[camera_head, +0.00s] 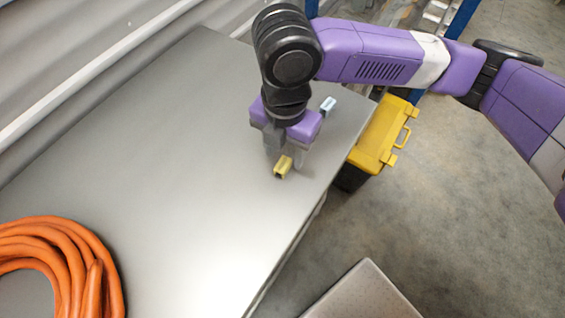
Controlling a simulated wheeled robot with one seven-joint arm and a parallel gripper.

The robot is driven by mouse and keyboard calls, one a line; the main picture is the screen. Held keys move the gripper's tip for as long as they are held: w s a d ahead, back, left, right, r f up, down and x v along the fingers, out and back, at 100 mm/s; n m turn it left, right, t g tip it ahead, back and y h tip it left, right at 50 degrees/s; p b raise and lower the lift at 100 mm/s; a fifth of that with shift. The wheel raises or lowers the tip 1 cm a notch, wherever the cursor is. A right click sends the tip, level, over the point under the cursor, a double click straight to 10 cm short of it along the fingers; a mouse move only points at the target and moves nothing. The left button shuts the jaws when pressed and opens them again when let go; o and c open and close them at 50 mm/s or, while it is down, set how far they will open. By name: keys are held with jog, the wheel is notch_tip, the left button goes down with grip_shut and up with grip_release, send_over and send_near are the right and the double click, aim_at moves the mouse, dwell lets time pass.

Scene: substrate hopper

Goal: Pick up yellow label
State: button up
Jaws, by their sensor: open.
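The yellow label (283,168) is a small yellow block-like piece on the grey metal table (160,150), near the table's right edge. My gripper (285,160) points down right over it, with its fingers on either side of the yellow label or just beside it. The jaws are open. The fingers hide part of the label's far side, and I cannot tell whether they touch it.
A small light-blue piece (328,105) lies on the table behind my gripper. A coiled orange hose (75,260) lies at the front left. A yellow-lidded toolbox (378,135) stands beyond the table's right edge. The middle of the table is clear.

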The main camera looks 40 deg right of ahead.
aim_at(284, 162)
jog(key=f, duration=0.4)
jog(key=shift+w+d, duration=0.1)
jog(key=shift+w, duration=0.1)
jog(key=shift+c, duration=0.5)
grip_shut()
